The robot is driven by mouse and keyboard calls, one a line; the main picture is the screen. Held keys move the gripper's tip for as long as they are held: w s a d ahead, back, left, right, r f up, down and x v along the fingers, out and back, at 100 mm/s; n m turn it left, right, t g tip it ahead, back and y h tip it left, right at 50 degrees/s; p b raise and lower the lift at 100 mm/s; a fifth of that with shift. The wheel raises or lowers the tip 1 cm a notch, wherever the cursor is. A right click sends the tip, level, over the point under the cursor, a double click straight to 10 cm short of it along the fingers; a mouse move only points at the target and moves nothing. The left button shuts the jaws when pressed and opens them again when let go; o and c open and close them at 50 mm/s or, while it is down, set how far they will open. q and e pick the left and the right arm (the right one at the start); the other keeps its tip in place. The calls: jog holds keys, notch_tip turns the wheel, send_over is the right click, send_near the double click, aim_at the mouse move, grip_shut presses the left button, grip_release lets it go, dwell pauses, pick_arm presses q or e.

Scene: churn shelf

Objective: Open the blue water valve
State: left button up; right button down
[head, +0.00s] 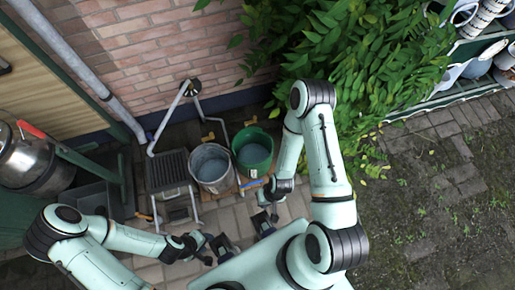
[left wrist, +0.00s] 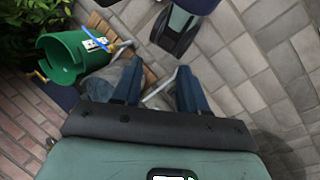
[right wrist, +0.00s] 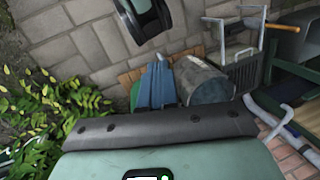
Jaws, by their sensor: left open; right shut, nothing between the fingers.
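A small blue bar (head: 251,184) shows at the front rim of the green bucket in the head view. In the left wrist view, the blue bar (left wrist: 95,43) carries a pale plate and crosses the bucket's rim; I cannot tell whether it is the valve's handle. My left gripper (head: 221,247) is open and empty, low and left of the bar; its spread fingers also show in the left wrist view (left wrist: 158,88).
The green bucket (head: 254,153) and a grey bucket (head: 210,166) stand on wooden boards by the brick wall. A dark grated stand (head: 168,170) and metal can (head: 30,160) are left. Leafy branches (head: 345,50) hang at the right. Paving lies open at far right.

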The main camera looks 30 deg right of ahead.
pick_arm(q)
jog(key=w+a+f+t+b, duration=0.1)
jog(key=w+f+b, duration=0.2)
jog(key=f+b, duration=0.3)
jog(key=w+a+f+t+y+b, duration=0.1)
jog(key=w+a+f+b, duration=0.1)
jog(key=f+b, duration=0.5)
notch_tip(320, 180, down, 2)
jog(key=shift+w+f+t, duration=0.1)
jog(key=shift+w+t, duration=0.2)
jog(key=shift+w, duration=0.4)
pick_arm(e)
jog(key=w+d+f+t+h, duration=0.2)
jog(key=w+d+f, duration=0.1)
jog(key=w+f, duration=0.4)
jog(key=w+d+f+n+t+h, duration=0.1)
jog(key=w+f, duration=0.5)
jog(key=f, duration=0.6)
jog(key=shift+w+d+f+t+h, duration=0.2)
jog(key=shift+w+d+t+h, duration=0.25)
jog(key=shift+d, duration=0.5)
jog(key=shift+s, duration=0.15)
